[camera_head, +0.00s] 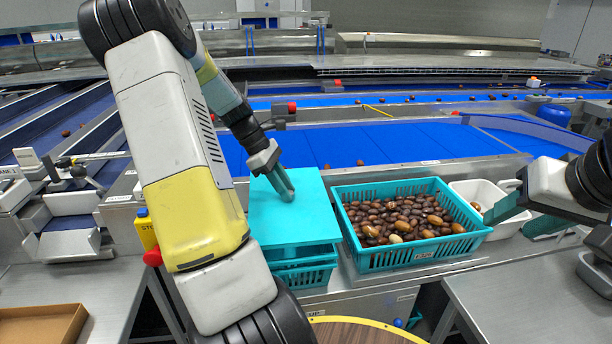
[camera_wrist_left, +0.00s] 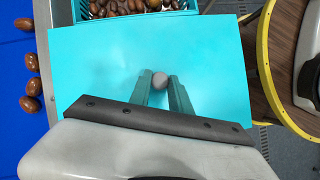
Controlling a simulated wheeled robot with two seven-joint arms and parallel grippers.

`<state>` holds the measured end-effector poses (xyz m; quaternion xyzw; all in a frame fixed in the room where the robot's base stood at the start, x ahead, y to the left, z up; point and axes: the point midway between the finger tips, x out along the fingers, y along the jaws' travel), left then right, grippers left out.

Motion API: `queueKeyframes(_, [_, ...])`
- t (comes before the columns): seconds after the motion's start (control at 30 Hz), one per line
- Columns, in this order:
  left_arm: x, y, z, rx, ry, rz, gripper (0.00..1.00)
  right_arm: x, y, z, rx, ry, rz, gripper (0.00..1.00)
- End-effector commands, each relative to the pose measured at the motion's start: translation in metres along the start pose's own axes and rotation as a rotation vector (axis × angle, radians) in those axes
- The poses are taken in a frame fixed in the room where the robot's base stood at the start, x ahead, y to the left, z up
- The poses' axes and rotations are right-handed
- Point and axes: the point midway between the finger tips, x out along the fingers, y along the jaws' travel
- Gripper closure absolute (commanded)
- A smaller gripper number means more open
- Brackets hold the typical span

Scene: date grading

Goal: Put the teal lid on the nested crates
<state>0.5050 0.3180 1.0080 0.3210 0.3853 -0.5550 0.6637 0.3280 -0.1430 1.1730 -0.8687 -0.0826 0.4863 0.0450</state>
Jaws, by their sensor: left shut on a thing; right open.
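The teal lid (camera_head: 290,222) is a flat square plate over the nested crates (camera_head: 303,276), which show below its front edge. I cannot tell whether the lid touches their rim. My left gripper (camera_head: 286,192) comes down from above and is shut on the lid's knob. In the left wrist view, the grey round knob (camera_wrist_left: 160,80) sits between the fingertips (camera_wrist_left: 161,90), and the lid (camera_wrist_left: 225,75) fills the middle, hiding the crates. My right gripper (camera_head: 503,208) is open and empty at the right, by the white bin.
A teal crate full of dates (camera_head: 400,260) stands just right of the lid. A white bin (camera_head: 485,197) is behind it to the right. A blue conveyor (camera_head: 400,143) runs behind. A round wooden top (camera_head: 350,333) with a yellow rim is in front. A cardboard tray (camera_head: 40,325) lies front left.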

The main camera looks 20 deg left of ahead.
Motion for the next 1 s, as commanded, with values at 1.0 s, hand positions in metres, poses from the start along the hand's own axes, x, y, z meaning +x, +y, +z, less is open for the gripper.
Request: queueKeyframes(1.0, [0.043, 0.0, -0.025, 0.0, 0.0, 0.001, 1.0, 0.0, 0.0, 0.0, 0.0, -0.001, 0.0, 0.53])
